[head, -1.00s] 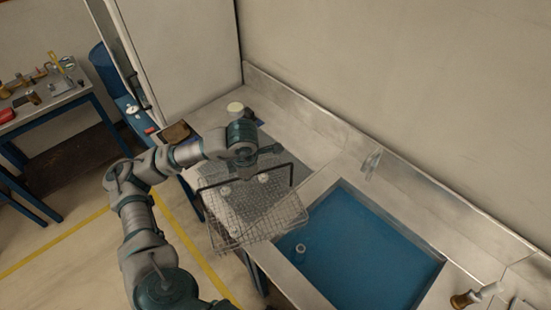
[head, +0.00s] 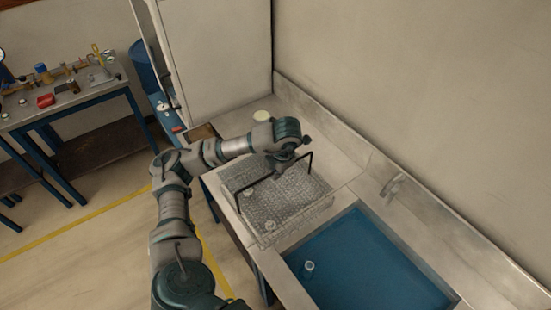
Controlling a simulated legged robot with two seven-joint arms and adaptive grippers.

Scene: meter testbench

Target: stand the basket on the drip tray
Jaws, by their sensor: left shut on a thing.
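The wire basket (head: 305,205) has a black handle (head: 310,162) and sits in view over the steel counter, left of the sink. My left gripper (head: 283,165) is above the basket, shut on its handle. Two small pale pieces show through the mesh, one at the left side and one at the front. The drip tray is not clearly distinguishable; the basket covers most of the counter area where a grey sheet lay visible. I cannot tell whether the basket's bottom touches what is under it. My right gripper is not in view.
The blue sink basin (head: 375,265) lies right of the basket, with a tap (head: 392,186) behind it. A tall grey cabinet (head: 215,55) bounds the left. A bench with fittings (head: 70,95) stands far left.

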